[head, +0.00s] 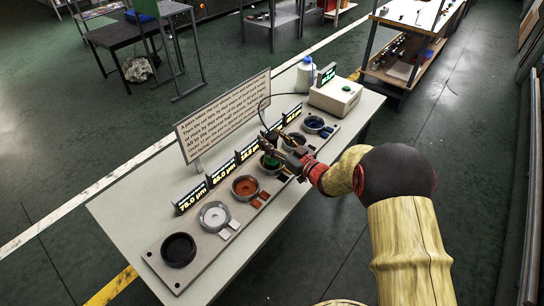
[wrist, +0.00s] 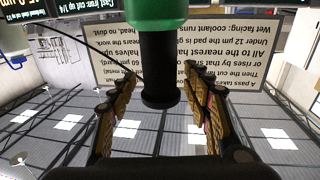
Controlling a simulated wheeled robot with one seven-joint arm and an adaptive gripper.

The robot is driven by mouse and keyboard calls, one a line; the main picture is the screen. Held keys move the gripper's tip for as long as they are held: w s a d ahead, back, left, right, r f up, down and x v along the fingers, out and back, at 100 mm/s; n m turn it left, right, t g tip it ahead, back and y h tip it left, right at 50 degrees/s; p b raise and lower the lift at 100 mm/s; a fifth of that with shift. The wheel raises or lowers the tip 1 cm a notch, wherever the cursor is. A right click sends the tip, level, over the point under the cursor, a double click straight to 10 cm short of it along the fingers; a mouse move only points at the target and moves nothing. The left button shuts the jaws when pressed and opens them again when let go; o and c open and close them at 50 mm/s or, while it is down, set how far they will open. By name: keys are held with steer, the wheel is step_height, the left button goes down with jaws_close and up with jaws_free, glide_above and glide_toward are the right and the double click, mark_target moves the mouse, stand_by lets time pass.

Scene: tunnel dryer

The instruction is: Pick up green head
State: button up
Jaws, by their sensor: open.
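The green head (head: 270,161) sits in one of the round holders in the row on the table, partly hidden by my gripper. In the wrist view, a green cylinder (wrist: 163,14) with a black stem (wrist: 160,78) shows at the top centre; it looks like the same head. My gripper (head: 272,137) is just over the holder row, at the green head. In the wrist view my gripper (wrist: 150,88) is open, one finger on each side of the black stem, with a visible gap on both sides. Neither finger visibly touches it.
The holder board (head: 208,246) also carries black, white, orange and blue round pieces, with small pads beside them. Lit size signs and a text board (head: 225,115) stand behind. A beige box (head: 335,96) and a white bottle (head: 305,75) stand at the far end.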

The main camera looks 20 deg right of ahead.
steer(key=shift+c, duration=0.3)
steer(key=c, duration=1.1)
jaws_close()
steer(key=shift+r, duration=0.15)
